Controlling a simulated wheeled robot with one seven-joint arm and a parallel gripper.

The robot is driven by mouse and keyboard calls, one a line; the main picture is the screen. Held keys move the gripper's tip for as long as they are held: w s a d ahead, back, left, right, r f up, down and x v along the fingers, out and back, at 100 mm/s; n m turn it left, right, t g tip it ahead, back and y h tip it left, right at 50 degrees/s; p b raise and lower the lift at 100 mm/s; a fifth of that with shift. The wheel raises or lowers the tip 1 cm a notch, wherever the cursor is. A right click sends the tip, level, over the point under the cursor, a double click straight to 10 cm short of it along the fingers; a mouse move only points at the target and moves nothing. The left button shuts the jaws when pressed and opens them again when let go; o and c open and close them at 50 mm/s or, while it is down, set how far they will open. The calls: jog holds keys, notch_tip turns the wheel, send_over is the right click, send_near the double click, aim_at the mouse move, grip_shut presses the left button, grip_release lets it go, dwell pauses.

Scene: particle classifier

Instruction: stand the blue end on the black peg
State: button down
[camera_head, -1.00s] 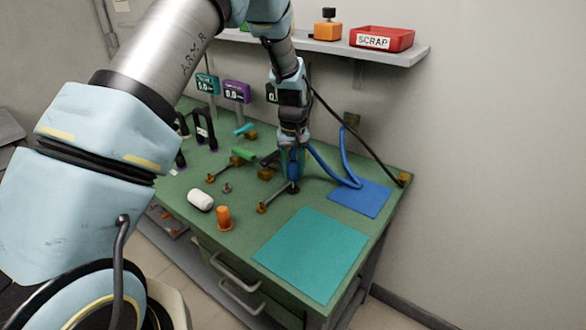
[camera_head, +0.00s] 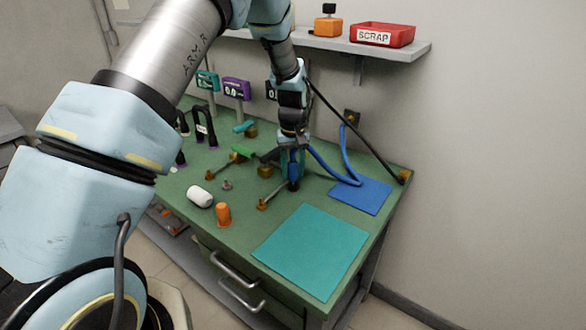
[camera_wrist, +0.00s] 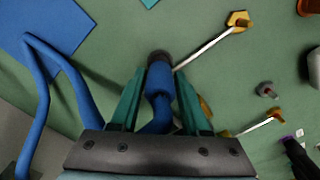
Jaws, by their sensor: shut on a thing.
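My gripper (camera_head: 292,168) is shut on the blue end (camera_wrist: 159,82) of the blue hose, with a green finger on each side in the wrist view. The blue end (camera_head: 293,171) points down, close to upright, in the head view. The black peg (camera_head: 293,186) is the dark piece directly below it on the green bench. In the wrist view a dark round piece (camera_wrist: 159,56) shows at the blue end's tip. I cannot tell whether the end is around the peg or just above it.
A metal rod with a brass foot (camera_head: 263,206) lies beside the peg. The hose loops over the blue mat (camera_head: 362,197) at right. A teal mat (camera_head: 311,252), an orange piece (camera_head: 223,215) and a white cylinder (camera_head: 200,196) lie nearer the front.

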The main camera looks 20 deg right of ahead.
aim_at(293, 161)
jog(key=shift+f+b, duration=0.55)
jog(key=shift+f, duration=0.5)
jog(key=shift+c, duration=1.5)
grip_release()
jog(key=shift+r, duration=0.1)
notch_tip(293, 161, up, 11)
jog(key=b, duration=0.2)
jog(key=shift+f+b, duration=0.2)
jog(key=shift+b, duration=0.2)
